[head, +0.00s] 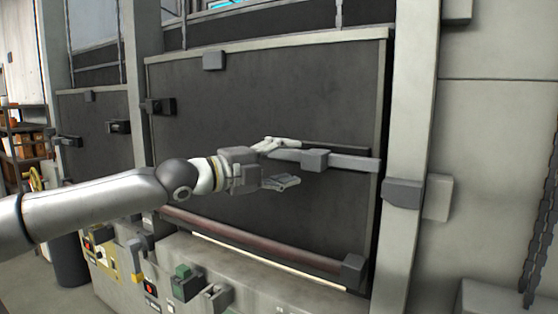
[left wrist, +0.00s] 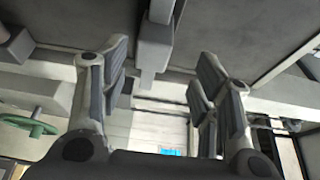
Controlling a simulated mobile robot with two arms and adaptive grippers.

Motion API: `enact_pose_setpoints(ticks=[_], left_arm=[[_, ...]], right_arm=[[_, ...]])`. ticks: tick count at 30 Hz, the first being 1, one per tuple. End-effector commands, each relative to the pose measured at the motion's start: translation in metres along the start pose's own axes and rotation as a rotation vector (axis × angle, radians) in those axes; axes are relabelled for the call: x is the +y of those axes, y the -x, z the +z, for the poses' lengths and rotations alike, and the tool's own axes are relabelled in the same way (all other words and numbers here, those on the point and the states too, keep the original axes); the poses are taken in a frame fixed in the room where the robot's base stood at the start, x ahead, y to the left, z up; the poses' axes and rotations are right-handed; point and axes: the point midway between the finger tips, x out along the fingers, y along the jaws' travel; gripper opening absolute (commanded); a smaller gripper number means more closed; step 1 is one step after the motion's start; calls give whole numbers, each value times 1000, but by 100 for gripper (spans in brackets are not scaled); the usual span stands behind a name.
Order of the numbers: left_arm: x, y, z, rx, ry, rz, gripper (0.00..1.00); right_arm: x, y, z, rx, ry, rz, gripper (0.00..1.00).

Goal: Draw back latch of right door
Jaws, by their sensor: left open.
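The right door (head: 215,115) is a large dark panel in a pale metal frame, upright and closed-looking. Its latch is a grey horizontal bar (head: 352,163) with a blocky grey handle (head: 314,160), reaching to the door's right edge. My left gripper (head: 296,162) is open at the left of the handle, one finger above the bar's level and one below. In the left wrist view the handle (left wrist: 156,42) shows between the spread fingers (left wrist: 162,62), apart from both. Whether it lies beyond the fingertips I cannot tell. My right gripper is not in view.
A pale post (head: 411,110) with a grey block (head: 403,193) stands right of the door. A brown-red horizontal rail (head: 255,235) runs along the door's bottom. Below is a ledge with a green-topped control (head: 184,276). A shelf (head: 25,140) stands far left.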

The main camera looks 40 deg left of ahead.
Motion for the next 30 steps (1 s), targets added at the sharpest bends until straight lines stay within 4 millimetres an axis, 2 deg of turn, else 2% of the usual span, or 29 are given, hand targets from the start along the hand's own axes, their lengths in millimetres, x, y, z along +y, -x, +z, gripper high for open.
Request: enact_pose_setpoints(ticks=[7, 30], left_arm=[[-1, 13, 1, -3, 3, 0, 57], [0, 13, 1, -2, 3, -1, 57]], right_arm=[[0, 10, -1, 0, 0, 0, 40], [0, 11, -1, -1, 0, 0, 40]])
